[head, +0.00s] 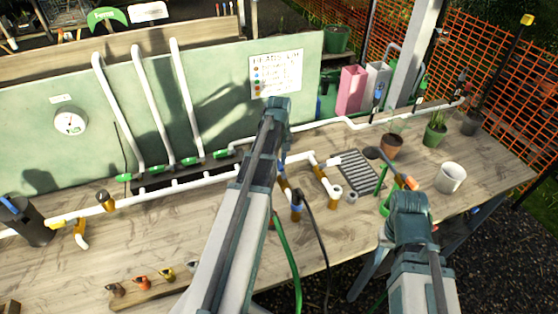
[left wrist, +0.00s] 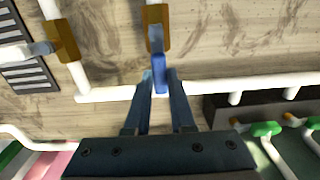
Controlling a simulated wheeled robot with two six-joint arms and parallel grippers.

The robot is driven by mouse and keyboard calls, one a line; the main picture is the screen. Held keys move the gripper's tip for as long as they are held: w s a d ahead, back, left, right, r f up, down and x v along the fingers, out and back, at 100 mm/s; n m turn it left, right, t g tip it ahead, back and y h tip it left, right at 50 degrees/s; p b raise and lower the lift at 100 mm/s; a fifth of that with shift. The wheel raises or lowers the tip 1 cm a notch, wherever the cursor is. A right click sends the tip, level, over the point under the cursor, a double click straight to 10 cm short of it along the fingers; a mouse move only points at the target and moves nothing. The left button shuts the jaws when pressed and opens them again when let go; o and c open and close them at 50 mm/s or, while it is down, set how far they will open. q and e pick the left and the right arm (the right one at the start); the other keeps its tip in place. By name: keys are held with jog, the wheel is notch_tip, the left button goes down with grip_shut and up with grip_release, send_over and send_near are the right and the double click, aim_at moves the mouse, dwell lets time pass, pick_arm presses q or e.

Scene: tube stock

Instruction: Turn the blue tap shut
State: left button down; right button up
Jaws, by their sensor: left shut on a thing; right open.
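The blue tap shows in the left wrist view as a blue handle (left wrist: 159,73) on a brown-gold valve body (left wrist: 155,28). The handle points from the body toward the white cross pipe, roughly in line with its branch. My left gripper (left wrist: 160,82) has its fingertips on both sides of the handle's end and is shut on it. In the head view my left arm mostly covers this tap, and only a bit of blue and gold body (head: 284,182) shows beside it. My right arm is at the right, but its fingers are hidden.
A second gold valve (left wrist: 62,40) with a pale handle is close to the left gripper's tap. White pipes (head: 180,187) run along the bench. A grate (head: 362,170), a white pot (head: 450,177) and a terracotta pot (head: 391,146) are to the right. A green hose (head: 288,255) hangs in front.

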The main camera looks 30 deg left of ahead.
pick_arm(q)
jog(key=shift+w+m, duration=0.1)
jog(key=shift+m, duration=0.2)
jog(key=d+m, duration=0.7)
jog(key=m, duration=1)
jog(key=shift+w, duration=0.15)
dwell(0.4)
jog(key=shift+m, duration=0.4)
jog(key=c, duration=0.8)
grip_release()
jog(key=shift+o, duration=0.2)
